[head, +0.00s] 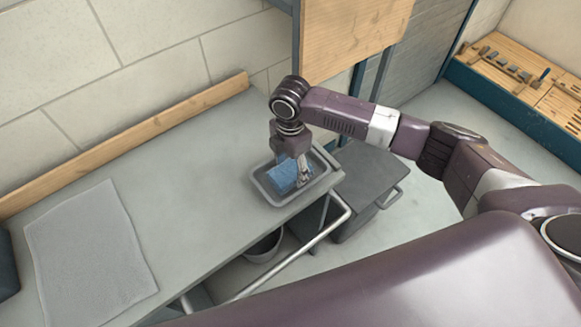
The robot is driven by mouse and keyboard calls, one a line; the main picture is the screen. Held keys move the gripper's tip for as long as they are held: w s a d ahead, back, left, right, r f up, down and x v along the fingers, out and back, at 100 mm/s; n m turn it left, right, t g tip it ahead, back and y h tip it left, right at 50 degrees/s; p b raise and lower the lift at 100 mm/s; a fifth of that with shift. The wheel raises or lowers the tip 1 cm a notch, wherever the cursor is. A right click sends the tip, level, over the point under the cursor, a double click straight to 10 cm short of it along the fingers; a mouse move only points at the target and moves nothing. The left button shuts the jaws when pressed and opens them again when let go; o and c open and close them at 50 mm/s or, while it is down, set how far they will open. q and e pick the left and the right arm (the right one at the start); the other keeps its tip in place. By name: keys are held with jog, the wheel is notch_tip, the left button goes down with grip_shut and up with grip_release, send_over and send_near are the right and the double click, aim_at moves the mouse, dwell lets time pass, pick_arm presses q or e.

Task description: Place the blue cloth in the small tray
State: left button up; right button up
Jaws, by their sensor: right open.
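The blue cloth (283,178) shows as a small folded block inside the small grey tray (276,202), towards its left half. The tray sits on the bench near its right end. My right gripper (302,183) points down over the tray with its fingers low, at the right side of the cloth. It is open. Whether a finger touches the cloth cannot be told. The gripper body and fingers hide part of the tray's back and inside. My left gripper is not in view.
A pale towel (88,252) lies flat on the left of the grey bench (190,200). A wooden board (130,140) runs along the wall behind. A bucket (265,246) is under the bench, and a dark cabinet (365,180) stands to the right. The bench middle is clear.

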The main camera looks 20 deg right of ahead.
aim_at(291, 170)
jog(key=shift+r, duration=0.4)
notch_tip(291, 170, up, 11)
jog(key=b, duration=0.3)
jog(key=shift+r, duration=0.2)
jog(key=shift+f, duration=0.1)
